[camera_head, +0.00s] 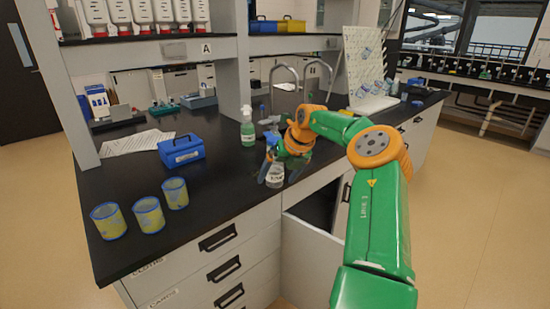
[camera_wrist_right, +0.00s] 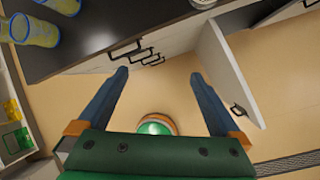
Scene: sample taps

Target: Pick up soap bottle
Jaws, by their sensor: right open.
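The soap bottle (camera_head: 248,130), clear with green liquid and a pale pump top, stands upright on the black bench, left of the sink taps. My right gripper (camera_head: 268,160) is over the bench's front edge, in front of the bottle and apart from it. In the wrist view my right gripper (camera_wrist_right: 158,75) has its two fingers spread with nothing between them; the bottle does not show there. A clear labelled container (camera_head: 274,177) stands just under the gripper, partly hidden by it. My left gripper is not in view.
A blue box (camera_head: 181,151) and several yellow-and-blue cups (camera_head: 148,215) stand on the left of the bench. A cabinet door (camera_head: 313,245) hangs open below the front edge. Curved taps (camera_head: 287,72) and a pegboard rack (camera_head: 366,70) stand behind. The bench's front left is partly clear.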

